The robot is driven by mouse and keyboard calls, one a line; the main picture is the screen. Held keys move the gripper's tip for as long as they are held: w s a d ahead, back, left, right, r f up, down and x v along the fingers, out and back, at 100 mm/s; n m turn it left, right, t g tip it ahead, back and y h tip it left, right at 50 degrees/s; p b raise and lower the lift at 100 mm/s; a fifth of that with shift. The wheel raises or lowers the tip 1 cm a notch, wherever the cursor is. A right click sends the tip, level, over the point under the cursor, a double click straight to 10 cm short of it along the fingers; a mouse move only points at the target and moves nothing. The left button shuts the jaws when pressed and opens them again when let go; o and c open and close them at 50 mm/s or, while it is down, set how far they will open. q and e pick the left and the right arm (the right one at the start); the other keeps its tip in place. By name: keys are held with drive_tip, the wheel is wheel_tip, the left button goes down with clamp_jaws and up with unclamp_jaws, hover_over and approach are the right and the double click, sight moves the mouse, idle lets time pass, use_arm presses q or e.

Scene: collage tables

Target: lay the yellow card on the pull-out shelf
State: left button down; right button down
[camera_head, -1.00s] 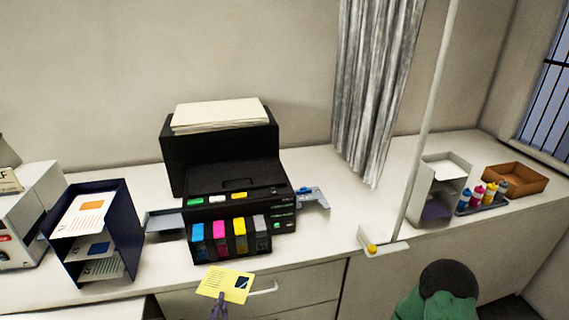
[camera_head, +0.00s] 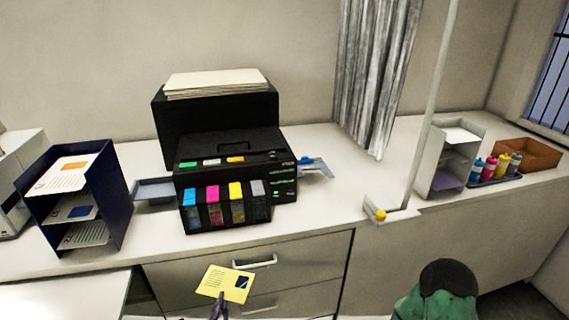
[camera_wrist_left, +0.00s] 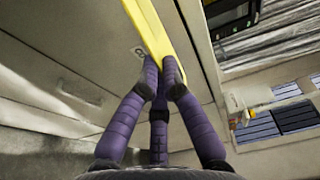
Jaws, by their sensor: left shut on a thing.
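The yellow card (camera_head: 228,283) has printed lines and a dark picture on it. My left gripper (camera_head: 217,299) is shut on its near edge. The card is held in front of the drawers, below the worktop's front edge. In the left wrist view the card (camera_wrist_left: 160,35) is seen nearly edge-on, pinched between the purple fingers of the gripper (camera_wrist_left: 161,75). A white flat surface (camera_head: 65,300) at the lower left, below the worktop edge, looks like the pull-out shelf; its near part is cut off. My right gripper is not in view.
A black printer (camera_head: 228,150) with coloured ink tanks stands on the worktop (camera_head: 320,215). A dark blue letter rack (camera_head: 110,200) stands to its left. Drawer handles (camera_head: 255,262) stick out near the card. A white post base (camera_head: 395,216) stands at the worktop edge, right of the printer.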

use_arm(q)
drive_tip(key=s+f, duration=0.4)
drive_tip(key=f, duration=0.2)
drive_tip(key=shift+s+f, duration=0.25)
drive_tip(key=shift+f, duration=0.1)
drive_tip(key=shift+s, duration=0.1)
